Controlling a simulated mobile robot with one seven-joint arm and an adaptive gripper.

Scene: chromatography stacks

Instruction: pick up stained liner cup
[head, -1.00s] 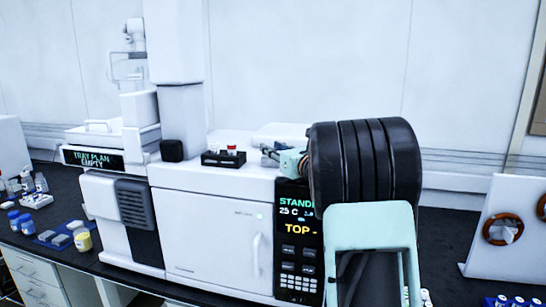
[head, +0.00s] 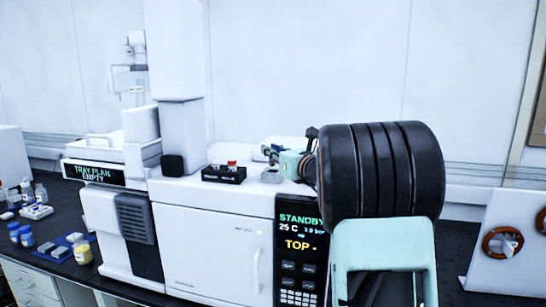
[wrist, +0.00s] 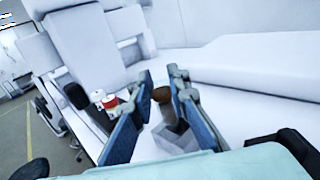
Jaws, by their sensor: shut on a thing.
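A small brown cup (wrist: 163,95), apparently the stained liner cup, shows between the two blue fingers of my gripper (wrist: 158,115) in the wrist view. The fingers are shut on it, and its lower part is hard to make out. A pale grey block (wrist: 176,139) shows just below the cup. In the head view my gripper (head: 274,154) is over the white top of the instrument, to the right of the small black rack. The cup cannot be made out there.
The black rack (head: 224,174) holds a red-and-white item and also shows in the wrist view. A tall white tower (head: 180,85) stands behind and left of it. Blue- and yellow-capped bottles (head: 81,250) stand on the dark bench at left. A white panel with brown rings (head: 500,243) is at right.

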